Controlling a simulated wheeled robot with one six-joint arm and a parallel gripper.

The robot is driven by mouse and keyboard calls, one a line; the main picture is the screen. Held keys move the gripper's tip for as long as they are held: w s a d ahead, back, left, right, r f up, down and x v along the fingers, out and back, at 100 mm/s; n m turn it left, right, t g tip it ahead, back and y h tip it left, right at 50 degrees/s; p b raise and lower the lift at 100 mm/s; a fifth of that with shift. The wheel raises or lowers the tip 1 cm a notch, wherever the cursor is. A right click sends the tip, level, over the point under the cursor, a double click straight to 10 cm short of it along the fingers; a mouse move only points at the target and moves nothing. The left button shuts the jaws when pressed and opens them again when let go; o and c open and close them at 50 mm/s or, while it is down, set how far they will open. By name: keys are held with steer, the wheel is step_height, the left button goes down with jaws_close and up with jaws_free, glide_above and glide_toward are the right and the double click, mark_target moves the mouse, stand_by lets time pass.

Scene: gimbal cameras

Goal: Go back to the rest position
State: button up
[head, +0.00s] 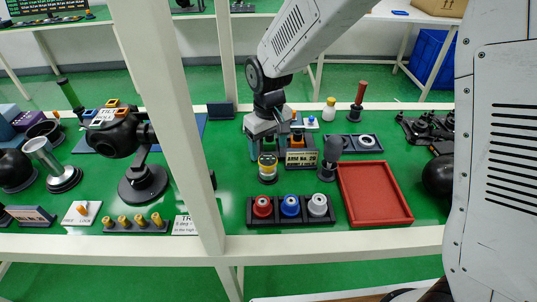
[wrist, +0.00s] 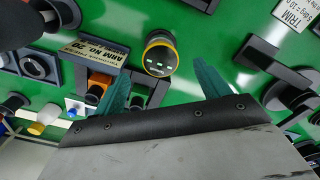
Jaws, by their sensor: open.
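My gripper (head: 267,149) hangs over the green bench, pointing down, near the middle of the head view. In the wrist view its two teal fingers are spread apart (wrist: 163,85), with nothing between them. A dark cylinder with a yellow band (head: 267,168) stands just in front of the gripper in the head view. It also shows beyond the fingers in the wrist view (wrist: 160,54), apart from them. The sign reading "ARM NO. 20" (head: 302,159) stands right beside the gripper. My white arm reaches in from the upper right.
A rack with red, blue and white knobs (head: 290,210) sits at the front, beside a red tray (head: 375,193). A black gimbal camera (head: 125,135) stands at left. A white frame post (head: 168,110) crosses the view. Dark fixtures (head: 425,127) stand at right.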

steer(key=shift+r, duration=0.35)
steer(key=shift+s+d+f, duration=0.1)
steer(key=shift+s+d, duration=0.05)
steer(key=shift+s, duration=0.25)
steer(key=s+d+r+m, duration=0.3)
steer(key=s+d+r, duration=0.6)
steer(key=s+d, duration=0.2)
steer(key=s+d+r+m+t, duration=0.1)
steer(key=s+d+r+m, duration=0.2)
steer(key=s+d+r, duration=0.5)
steer(key=s+d, duration=0.3)
steer(key=s, duration=0.4)
steer(key=shift+d+r, duration=0.25)
steer(key=shift+r, duration=0.15)
